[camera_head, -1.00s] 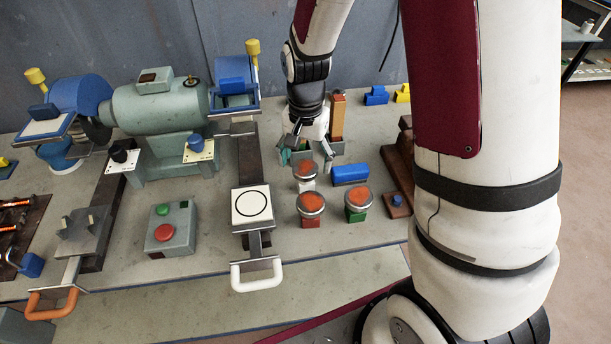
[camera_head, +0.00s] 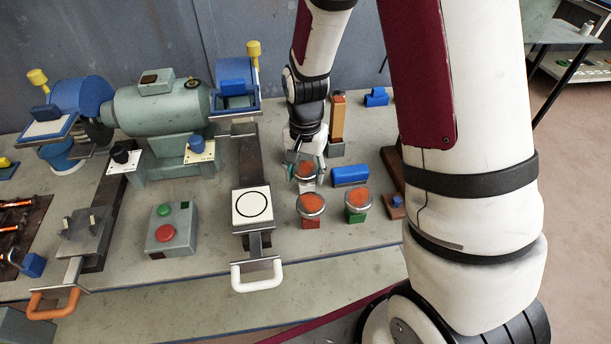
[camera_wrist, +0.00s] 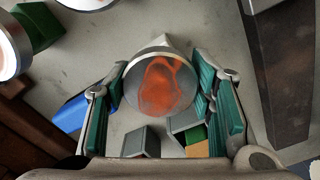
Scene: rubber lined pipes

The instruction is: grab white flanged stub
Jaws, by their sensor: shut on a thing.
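The white flanged stub (camera_head: 307,172) stands on the bench, with a round metal flange and an orange-red top. My gripper (camera_head: 306,166) reaches down over it from behind and is shut on it. In the wrist view the stub's round top (camera_wrist: 160,86) sits between the green pads of my gripper (camera_wrist: 161,78), one finger on each side. Most of the stub's white body is hidden below its flange and by the fingers.
A red-based flanged stub (camera_head: 310,209) and a green-based one (camera_head: 358,204) stand just in front. An upright orange bar (camera_head: 338,118) stands behind. A grey machine (camera_head: 160,112) and a button box (camera_head: 171,229) are to the left.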

